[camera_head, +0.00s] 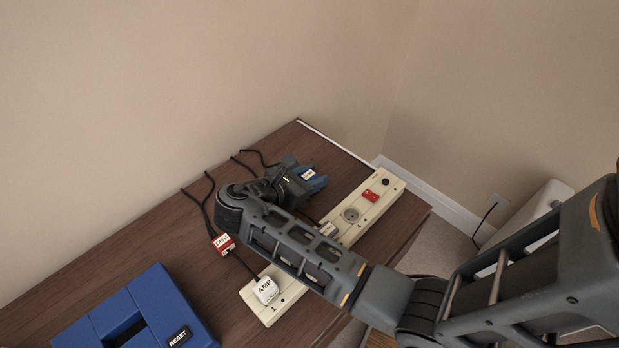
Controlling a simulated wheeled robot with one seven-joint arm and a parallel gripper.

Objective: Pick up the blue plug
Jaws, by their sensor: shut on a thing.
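The blue plug (318,184), with a white label on it, is at my gripper near the far end of the wooden table top. My gripper (303,182) is shut on the blue plug, though the fingers partly hide it. The plug is to the left of the cream power strip (394,187) and apart from it in the picture. I cannot tell how high it is above the table. A round socket (351,215) on the strip is empty.
A white AMP plug (265,290) sits in the strip's near end. A red-and-white labelled plug (223,244) lies left of it. My arm hides part of the strip. A blue box (135,312) marked RESET is at the near left. Black cables (208,192) run along the wall side.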

